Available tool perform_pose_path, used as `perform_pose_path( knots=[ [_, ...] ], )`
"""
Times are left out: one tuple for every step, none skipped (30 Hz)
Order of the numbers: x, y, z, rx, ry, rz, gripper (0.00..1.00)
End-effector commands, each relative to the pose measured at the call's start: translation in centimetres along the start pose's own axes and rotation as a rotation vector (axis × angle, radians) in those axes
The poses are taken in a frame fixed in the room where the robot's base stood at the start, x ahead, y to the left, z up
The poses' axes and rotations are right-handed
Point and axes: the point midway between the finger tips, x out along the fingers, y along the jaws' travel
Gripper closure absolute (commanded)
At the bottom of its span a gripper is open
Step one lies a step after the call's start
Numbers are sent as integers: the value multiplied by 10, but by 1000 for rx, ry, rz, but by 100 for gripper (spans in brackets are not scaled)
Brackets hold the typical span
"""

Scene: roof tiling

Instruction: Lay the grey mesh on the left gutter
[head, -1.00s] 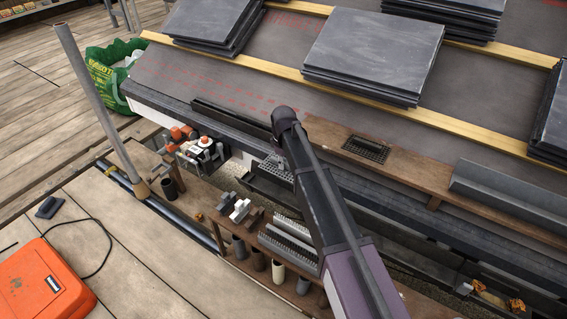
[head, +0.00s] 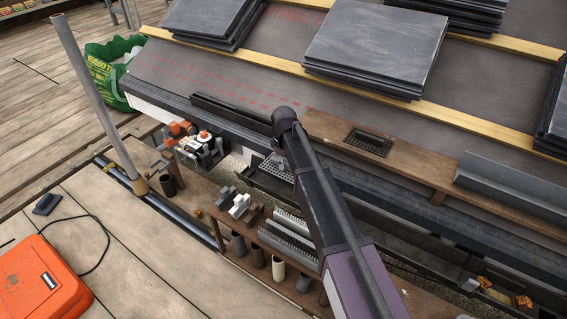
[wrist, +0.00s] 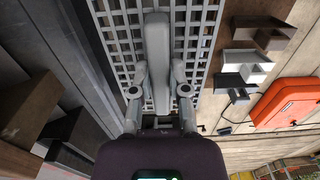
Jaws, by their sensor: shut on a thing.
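The grey mesh (wrist: 205,25) is a flat grid with a raised bar along its middle. My gripper (wrist: 159,75) is shut on that bar, one finger on each side. In the head view the mesh (head: 272,167) is at the roof's lower edge, left of my arm, and my arm partly hides my gripper. A dark gutter trough (head: 268,184) runs just below the mesh in the picture. I cannot tell whether the mesh touches it.
A dark grate (head: 368,141) and a grey channel (head: 510,182) lie on the brown plank. An orange-and-white device (head: 203,145) stands left of the mesh. Grey brackets (head: 238,203) and ribbed pieces (head: 285,232) are on the shelf below. Slates (head: 375,45) are stacked on the roof.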

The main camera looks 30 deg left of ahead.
Motion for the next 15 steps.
perform_pose_path(
  knots=[
    [8, 0, 0, 0, 0, 0, 100],
    [10, 0, 0, 0, 0, 0, 100],
    [12, 0, 0, 0, 0, 0, 100],
    [14, 0, 0, 1, 0, 0, 100],
    [17, 0, 0, 1, 0, 0, 100],
    [19, 0, 0, 1, 0, 1, 100],
    [22, 0, 0, 1, 0, 1, 100],
    [24, 0, 0, 1, 0, 1, 100],
    [26, 0, 0, 1, 0, 1, 100],
    [28, 0, 0, 1, 0, 1, 100],
    [31, 0, 0, 1, 0, 1, 100],
    [33, 0, 0, 1, 0, 1, 100],
    [36, 0, 0, 1, 0, 1, 100],
    [38, 0, 0, 1, 0, 1, 100],
    [40, 0, 0, 1, 0, 1, 100]
  ],
)
